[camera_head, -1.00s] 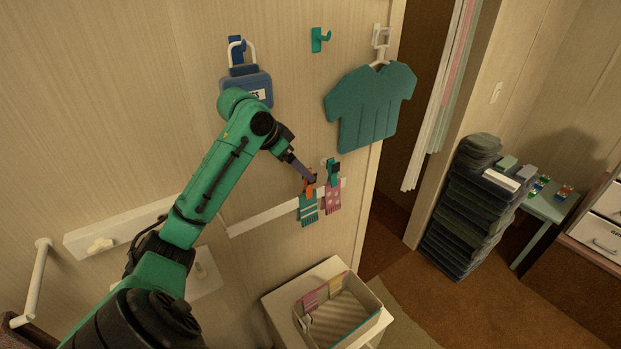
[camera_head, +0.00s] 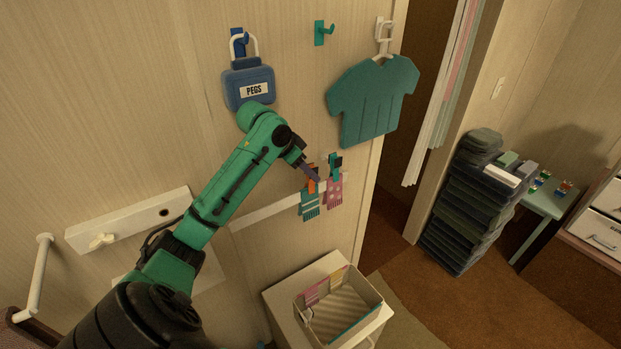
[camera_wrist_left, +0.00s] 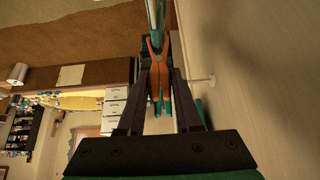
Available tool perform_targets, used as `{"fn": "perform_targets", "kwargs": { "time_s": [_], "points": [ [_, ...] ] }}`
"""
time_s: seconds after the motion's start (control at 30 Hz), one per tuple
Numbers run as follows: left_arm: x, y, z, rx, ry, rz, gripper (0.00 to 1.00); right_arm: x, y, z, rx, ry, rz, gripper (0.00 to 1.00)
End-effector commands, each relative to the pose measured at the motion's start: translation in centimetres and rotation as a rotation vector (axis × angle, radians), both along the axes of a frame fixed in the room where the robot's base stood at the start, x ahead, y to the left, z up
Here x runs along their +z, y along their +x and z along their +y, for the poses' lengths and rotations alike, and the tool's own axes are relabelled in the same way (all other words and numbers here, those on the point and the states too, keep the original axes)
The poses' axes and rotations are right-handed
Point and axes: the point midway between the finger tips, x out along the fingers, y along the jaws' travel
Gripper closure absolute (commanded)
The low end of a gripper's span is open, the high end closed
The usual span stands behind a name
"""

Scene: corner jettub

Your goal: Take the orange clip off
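The orange clip (camera_head: 312,184) is on the wall rail, with a teal striped sock (camera_head: 310,205) hanging below it. My left gripper (camera_head: 314,174) is at the clip. In the left wrist view the orange clip (camera_wrist_left: 157,72) lies between the two dark fingertips of my left gripper (camera_wrist_left: 162,60), its two legs spread close to the fingers. I cannot tell whether the fingers press on it. Beside it, a teal clip (camera_head: 334,162) holds a pink dotted sock (camera_head: 334,194). My right gripper is not in view.
A blue bag labelled PEGS (camera_head: 247,84) hangs on the wall above my left arm. A teal shirt (camera_head: 372,100) hangs to the right. An open box (camera_head: 372,318) stands on a white stand below the socks. A doorway is to the right.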

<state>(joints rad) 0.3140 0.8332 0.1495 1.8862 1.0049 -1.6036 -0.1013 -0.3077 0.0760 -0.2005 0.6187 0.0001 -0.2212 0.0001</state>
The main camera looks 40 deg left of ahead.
Motion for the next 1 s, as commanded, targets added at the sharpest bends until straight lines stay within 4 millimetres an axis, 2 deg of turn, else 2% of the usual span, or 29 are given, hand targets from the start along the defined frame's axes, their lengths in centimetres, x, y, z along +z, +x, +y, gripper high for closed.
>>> {"fn": "perform_targets", "kwargs": {
  "time_s": [0.2, 1.0],
  "points": [
    [0.3, 0.0, 0.0, 0.000, 0.001, -0.001, 1.00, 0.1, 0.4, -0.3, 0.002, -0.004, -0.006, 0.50],
    [6.3, 0.0, 0.1, 0.000, 0.001, -0.002, 1.00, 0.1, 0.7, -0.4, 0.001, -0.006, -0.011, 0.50]
  ]
}}
